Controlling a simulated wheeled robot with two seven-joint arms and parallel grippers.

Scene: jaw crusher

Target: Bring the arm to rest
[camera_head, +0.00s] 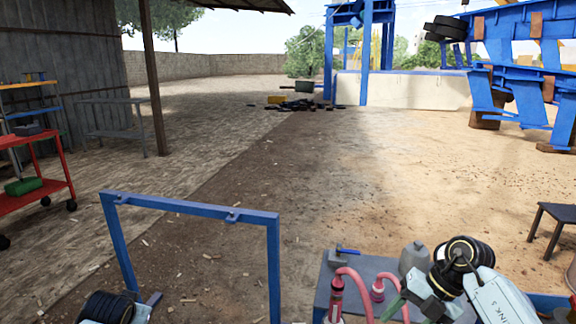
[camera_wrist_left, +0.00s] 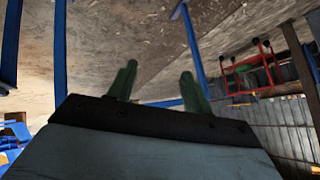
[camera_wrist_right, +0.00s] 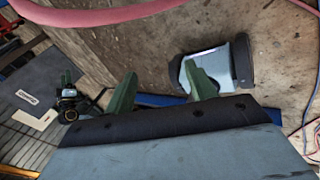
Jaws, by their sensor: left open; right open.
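My right arm (camera_head: 465,265) is bent in the lower right of the head view, over a bench with pink hoses. In the right wrist view my right gripper (camera_wrist_right: 162,88) has its two green fingers apart, with nothing between them. Only a small part of my left arm (camera_head: 105,307) shows at the lower left of the head view, by a blue frame (camera_head: 195,207). In the left wrist view my left gripper (camera_wrist_left: 157,82) has its green fingers apart and empty, with dirt ground and blue posts beyond.
The bench (camera_head: 326,283) carries pink hoses (camera_head: 357,285) and a grey can (camera_head: 413,258) close to my right arm. A red cart (camera_head: 40,190) stands left, a dark stool (camera_head: 556,215) right, and the blue crusher structure (camera_head: 500,90) farther back. The middle ground is open.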

